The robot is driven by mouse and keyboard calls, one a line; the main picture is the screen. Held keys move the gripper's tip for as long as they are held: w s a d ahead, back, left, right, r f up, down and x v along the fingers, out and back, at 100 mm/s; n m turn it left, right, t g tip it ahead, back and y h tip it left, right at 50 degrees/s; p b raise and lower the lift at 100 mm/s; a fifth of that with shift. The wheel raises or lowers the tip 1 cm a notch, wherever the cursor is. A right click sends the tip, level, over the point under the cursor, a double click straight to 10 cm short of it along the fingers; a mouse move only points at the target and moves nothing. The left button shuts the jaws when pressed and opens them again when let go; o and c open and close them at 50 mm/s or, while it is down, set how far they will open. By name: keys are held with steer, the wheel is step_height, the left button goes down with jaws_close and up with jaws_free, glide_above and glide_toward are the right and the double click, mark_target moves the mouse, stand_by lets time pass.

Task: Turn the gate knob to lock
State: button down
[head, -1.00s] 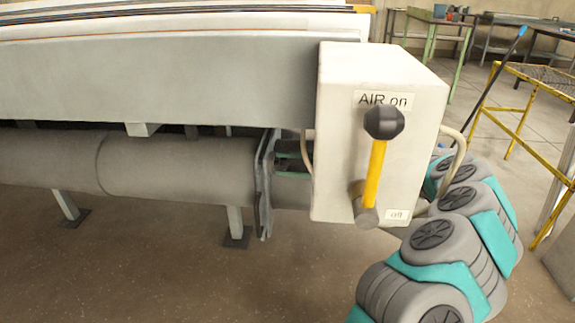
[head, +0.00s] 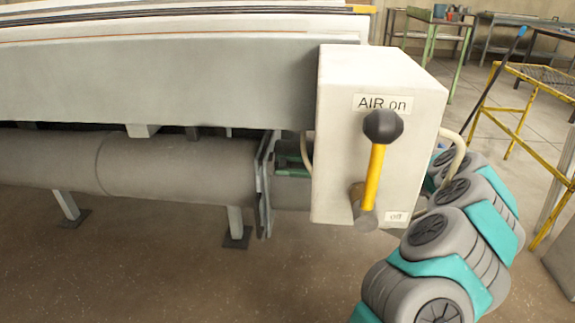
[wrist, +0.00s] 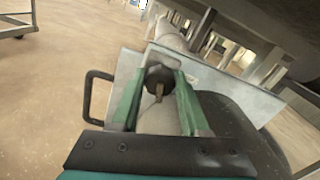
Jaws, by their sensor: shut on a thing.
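In the wrist view the gate knob (wrist: 160,73) is a dark round knob with a small light pointer mark on its face. My gripper (wrist: 159,82) has its two green fingers closed on the knob, one on each side. The knob sits in front of a pale grey plate (wrist: 225,80) and a pale pipe. In the head view the white box hides most of my gripper; a little green (head: 291,163) shows between the box and the grey flange plate (head: 264,190). The knob is hidden there.
The white box (head: 345,120) labelled "AIR on" and "off" has a yellow lever (head: 375,175) with a black knob, standing up towards "on". A thick grey pipe (head: 180,168) runs left under the bench (head: 160,85). A dark handle (wrist: 96,97) is left of my fingers.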

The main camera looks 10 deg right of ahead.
steer(key=shift+m, duration=1.6)
steer(key=shift+c, duration=2.3)
jaws_free()
steer(key=shift+d, duration=0.15)
steer(key=v, duration=0.7)
steer(key=shift+d+b, duration=0.25)
steer(key=shift+b, duration=0.1)
steer(key=shift+s, duration=0.1)
